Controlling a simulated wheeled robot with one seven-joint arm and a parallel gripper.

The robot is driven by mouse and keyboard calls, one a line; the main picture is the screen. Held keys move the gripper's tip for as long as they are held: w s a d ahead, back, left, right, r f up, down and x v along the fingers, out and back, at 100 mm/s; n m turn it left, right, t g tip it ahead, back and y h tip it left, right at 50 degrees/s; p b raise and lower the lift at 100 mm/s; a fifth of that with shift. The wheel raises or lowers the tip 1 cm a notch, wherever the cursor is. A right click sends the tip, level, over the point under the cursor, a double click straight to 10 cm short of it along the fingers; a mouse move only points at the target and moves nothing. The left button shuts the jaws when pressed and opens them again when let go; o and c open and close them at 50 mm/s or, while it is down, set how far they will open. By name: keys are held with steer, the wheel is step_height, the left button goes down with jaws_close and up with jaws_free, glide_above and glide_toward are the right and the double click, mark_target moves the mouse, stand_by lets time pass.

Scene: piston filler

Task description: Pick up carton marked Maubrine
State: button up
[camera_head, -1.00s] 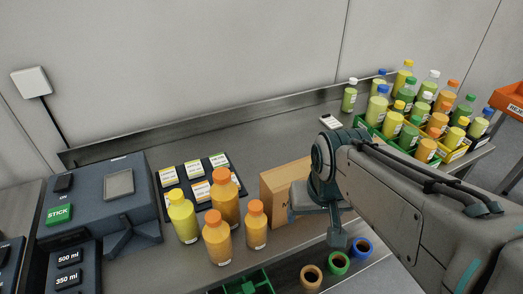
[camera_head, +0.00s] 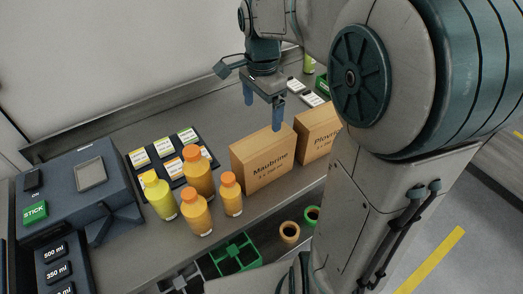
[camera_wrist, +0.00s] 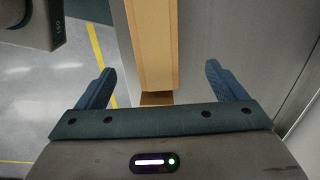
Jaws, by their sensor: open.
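The carton marked Maubrine (camera_head: 262,168) is a tan box standing upright on the metal counter, its printed face towards me. My gripper (camera_head: 262,116) is open and empty, pointing down just above and behind the carton's top edge. In the wrist view, a tan carton (camera_wrist: 153,45) lies between the two spread blue fingers of my gripper (camera_wrist: 158,70), with space on both sides. No label shows there. I cannot tell whether the fingertips reach below its top.
A second tan carton, marked "Plovr…" (camera_head: 316,132), stands close to the right, partly hidden by my arm. Orange and yellow bottles (camera_head: 198,175) stand to the left. A card board (camera_head: 157,160) lies behind them. Coloured rings (camera_head: 289,232) and a green holder (camera_head: 236,255) are in front.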

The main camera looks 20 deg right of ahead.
mark_target(263, 140)
step_height(263, 140, down, 6)
steer(key=shift+f, duration=0.1)
steer(key=f, duration=0.3)
steer(key=f+p, duration=0.1)
steer(key=f, duration=0.1)
steer(key=shift+s+d+f, duration=0.1)
steer(key=shift+s, duration=0.2)
jaws_close()
